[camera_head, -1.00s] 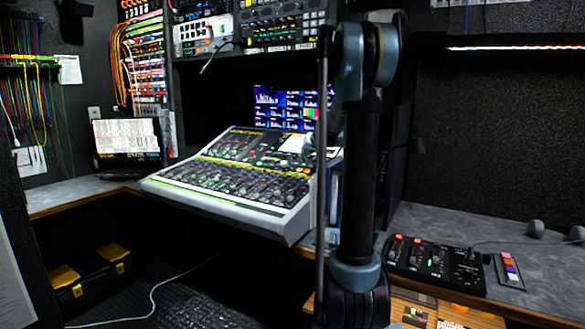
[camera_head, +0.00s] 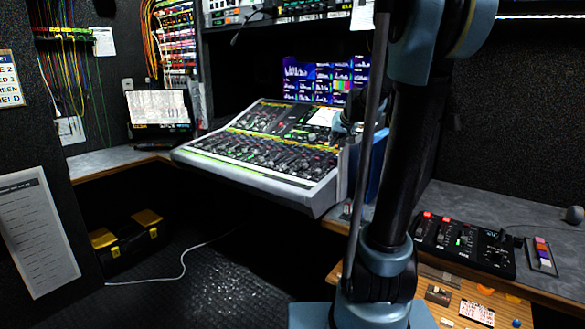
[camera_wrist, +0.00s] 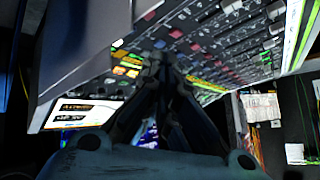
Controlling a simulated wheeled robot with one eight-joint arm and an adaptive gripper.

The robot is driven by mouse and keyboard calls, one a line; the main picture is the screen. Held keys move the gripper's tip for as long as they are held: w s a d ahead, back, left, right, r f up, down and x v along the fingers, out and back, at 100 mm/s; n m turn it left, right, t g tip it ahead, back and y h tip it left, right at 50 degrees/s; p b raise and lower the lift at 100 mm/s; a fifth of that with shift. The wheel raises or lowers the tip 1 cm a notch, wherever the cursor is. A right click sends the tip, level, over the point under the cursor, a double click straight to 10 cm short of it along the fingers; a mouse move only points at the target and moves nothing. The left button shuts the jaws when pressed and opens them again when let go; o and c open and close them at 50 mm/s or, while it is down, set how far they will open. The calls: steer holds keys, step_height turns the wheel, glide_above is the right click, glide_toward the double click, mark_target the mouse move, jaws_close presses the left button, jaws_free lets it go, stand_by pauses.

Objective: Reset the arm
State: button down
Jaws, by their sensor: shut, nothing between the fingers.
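My gripper (camera_wrist: 158,62) shows in the wrist view with its dark fingers together and nothing between them. In that view it is in front of the mixing console (camera_wrist: 215,45), which appears rotated; I cannot tell whether the fingers touch it. In the head view my arm stands upright right of centre, in front of the mixing console (camera_head: 262,160). A blue-grey part of my arm shows by the console's right end, and the fingertips are hard to make out there.
A black controller box (camera_head: 464,246) and a small colored-strip pad (camera_head: 541,256) lie on the right counter. A black and yellow toolbox (camera_head: 128,241) and a white cable (camera_head: 183,265) are on the floor at left. A laptop (camera_head: 158,112) stands on the left counter.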

steer(key=s+f+g+h, duration=0.1)
steer(key=s+f, duration=0.5)
steer(key=s, duration=0.7)
steer(key=s+d+f+g+h, duration=0.1)
steer(key=s+f+g, duration=0.2)
steer(key=s+f, duration=0.4)
steer(key=s+d+f+g, duration=0.1)
steer(key=s+f, duration=0.5)
steer(key=s, duration=1.4)
steer(key=shift+d+f+g+h, duration=0.15)
steer(key=shift+g+h, duration=0.25)
steer(key=shift+g, duration=0.4)
steer(key=shift+w, duration=0.1)
